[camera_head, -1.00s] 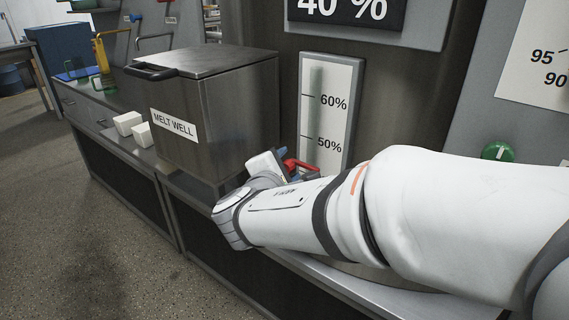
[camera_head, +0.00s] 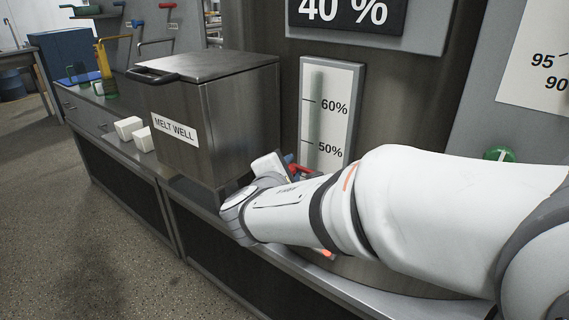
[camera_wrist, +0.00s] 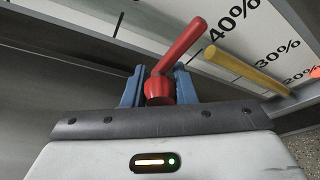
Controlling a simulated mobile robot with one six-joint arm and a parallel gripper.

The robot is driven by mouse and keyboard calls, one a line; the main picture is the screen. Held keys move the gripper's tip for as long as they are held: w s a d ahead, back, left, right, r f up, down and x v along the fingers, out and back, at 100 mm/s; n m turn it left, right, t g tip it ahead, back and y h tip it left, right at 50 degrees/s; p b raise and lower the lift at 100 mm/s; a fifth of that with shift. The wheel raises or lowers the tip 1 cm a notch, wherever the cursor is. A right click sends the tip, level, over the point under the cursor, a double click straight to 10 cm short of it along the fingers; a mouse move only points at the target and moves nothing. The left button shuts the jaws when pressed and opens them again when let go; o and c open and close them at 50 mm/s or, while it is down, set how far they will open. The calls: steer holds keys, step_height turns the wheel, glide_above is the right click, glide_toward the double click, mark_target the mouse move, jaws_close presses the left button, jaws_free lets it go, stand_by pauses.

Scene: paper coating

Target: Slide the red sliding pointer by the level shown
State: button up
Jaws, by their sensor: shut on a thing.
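The red pointer (camera_wrist: 177,57) is a red rod with a round knob at its base. Its knob sits between the blue fingers of my gripper (camera_wrist: 158,88), which is shut on it. The rod's tip is beside the scale (camera_wrist: 262,40), near the 40% mark. In the head view, a small bit of red (camera_head: 298,169) shows beside my gripper (camera_head: 283,166), below the 50% mark; my arm hides the lower scale. A display (camera_head: 345,12) above the scale reads 40 %.
A yellow rod (camera_wrist: 248,71) lies across the scale between the red pointer and the 30% and 20% marks. A steel box labelled MELT WELL (camera_head: 215,115) stands left of the scale. A green knob (camera_head: 500,154) is at the right.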

jaws_close()
step_height(320, 180, down, 14)
steer(key=b, duration=1.3)
steer(key=shift+r, duration=0.25)
steer(key=o, duration=0.9)
jaws_free()
steer(key=shift+p+v, duration=1.1)
steer(key=shift+v, duration=2.8)
